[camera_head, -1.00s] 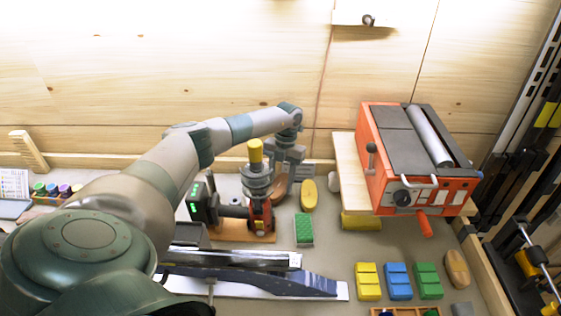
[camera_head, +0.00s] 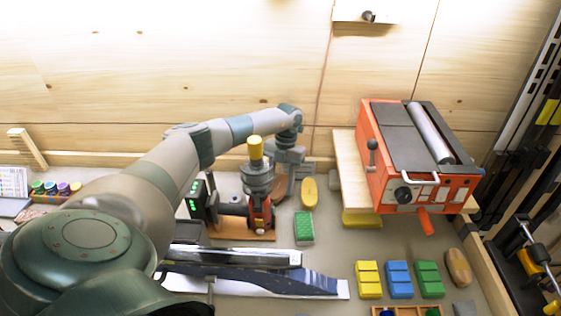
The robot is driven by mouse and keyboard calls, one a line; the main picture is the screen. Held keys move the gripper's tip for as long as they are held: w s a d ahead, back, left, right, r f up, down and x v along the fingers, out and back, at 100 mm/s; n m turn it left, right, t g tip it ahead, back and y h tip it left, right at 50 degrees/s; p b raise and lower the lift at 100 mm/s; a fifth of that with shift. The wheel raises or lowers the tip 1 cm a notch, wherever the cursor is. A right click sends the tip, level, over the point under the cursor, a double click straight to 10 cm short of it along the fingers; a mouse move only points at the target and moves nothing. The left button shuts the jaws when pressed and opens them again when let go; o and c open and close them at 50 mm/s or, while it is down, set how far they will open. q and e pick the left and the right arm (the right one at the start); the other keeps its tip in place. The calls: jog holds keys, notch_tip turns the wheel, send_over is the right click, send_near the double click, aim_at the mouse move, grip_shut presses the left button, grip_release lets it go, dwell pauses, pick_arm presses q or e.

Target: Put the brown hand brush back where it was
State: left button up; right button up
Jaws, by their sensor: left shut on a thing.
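My left gripper (camera_head: 287,168) is at the back of the bench, pointing down, just behind the black and red device with the yellow knob. It is shut on a brown rounded thing, which looks like the brown hand brush (camera_head: 280,187). The brush is partly hidden by the gripper and the device, and I cannot tell whether it touches the bench. A yellow oval piece (camera_head: 309,192) lies just to its right. My right gripper is not in view.
The device (camera_head: 259,215) stands close in front of the gripper. A green block (camera_head: 304,228) lies in front of the yellow piece. An orange machine (camera_head: 415,160) stands on a board at the right. A tan oval block (camera_head: 458,267) lies at the right edge. Bare bench shows around (camera_head: 345,250).

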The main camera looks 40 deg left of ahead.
pick_arm(q)
jog(key=shift+f+b, duration=0.35)
jog(key=shift+f, duration=0.1)
jog(key=o, duration=1.5)
jog(key=shift+r, duration=0.1)
jog(key=shift+r+p, duration=0.45)
jog(key=shift+r, duration=0.05)
jog(key=p+v, duration=0.2)
jog(key=v, duration=0.1)
jog(key=shift+s+d+r, duration=0.1)
jog(key=shift+s+r, duration=0.2)
jog(key=shift+s, duration=0.05)
jog(key=d+r, duration=0.2)
jog(key=d, duration=0.2)
jog(key=w+d+r, duration=0.1)
jog(key=d+r, duration=0.1)
jog(key=d, duration=0.1)
jog(key=d+r+p, duration=0.1)
jog(key=d+r, duration=0.1)
jog(key=d, duration=0.2)
jog(key=shift+w+d+r, duration=0.15)
jog(key=shift+w+d, duration=0.15)
jog(key=shift+w, duration=0.1)
